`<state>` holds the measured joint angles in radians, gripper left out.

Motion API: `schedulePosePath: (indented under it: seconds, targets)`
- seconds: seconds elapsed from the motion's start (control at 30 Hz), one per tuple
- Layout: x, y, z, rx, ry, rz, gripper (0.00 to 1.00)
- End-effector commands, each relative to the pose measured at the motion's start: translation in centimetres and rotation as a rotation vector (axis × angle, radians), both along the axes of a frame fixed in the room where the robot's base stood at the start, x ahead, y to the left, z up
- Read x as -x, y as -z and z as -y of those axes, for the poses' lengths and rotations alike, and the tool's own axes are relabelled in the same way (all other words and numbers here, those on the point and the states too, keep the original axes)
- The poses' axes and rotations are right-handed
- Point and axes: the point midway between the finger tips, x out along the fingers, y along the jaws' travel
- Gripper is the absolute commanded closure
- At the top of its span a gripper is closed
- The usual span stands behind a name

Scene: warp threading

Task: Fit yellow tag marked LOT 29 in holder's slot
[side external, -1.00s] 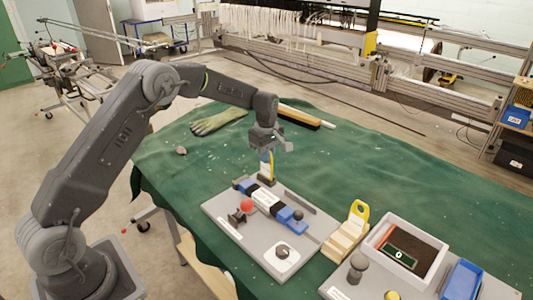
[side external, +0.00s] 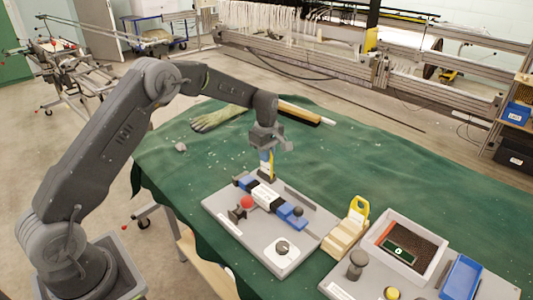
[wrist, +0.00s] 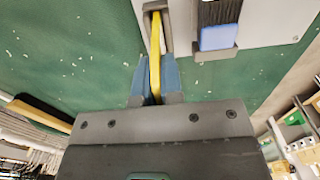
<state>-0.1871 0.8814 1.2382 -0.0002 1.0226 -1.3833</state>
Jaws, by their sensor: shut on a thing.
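The yellow tag (wrist: 155,55) stands edge-on between the two blue fingers of my gripper (wrist: 156,82), which is shut on it. The tag's marking cannot be read. In the wrist view its far end reaches the grey holder (wrist: 148,12), lined up with the slot; how deep it sits is unclear. In the side external view my gripper (side external: 267,160) points down over the small dark holder (side external: 266,178) at the back corner of the grey board, and a thin strip of the tag (side external: 272,164) shows beside the fingers.
To the right are a wooden rack (side external: 343,238) with another yellow tag (side external: 361,209), a white tray (side external: 421,233) and a blue bin (side external: 463,277).

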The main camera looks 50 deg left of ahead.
Motion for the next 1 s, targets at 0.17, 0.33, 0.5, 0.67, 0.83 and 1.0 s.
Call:
schedulePosePath:
  seconds: [0.17, 0.33, 0.5, 0.67, 0.83, 1.0]
  targets:
    - [-0.01, -0.02, 0.00, 0.000, 0.000, 0.000, 1.00]
    - [-0.01, 0.00, 0.00, 0.000, 0.000, 0.000, 1.00]
    - [-0.01, 0.18, 0.00, 0.000, 0.000, 0.000, 1.00]
    - [-0.01, 0.41, 0.00, 0.000, 0.000, 0.000, 1.00]
    - [-0.01, 0.65, 0.00, 0.000, 0.000, 0.001, 1.00]
    - [-0.01, 0.63, 0.00, 0.000, 0.000, 0.001, 0.91]
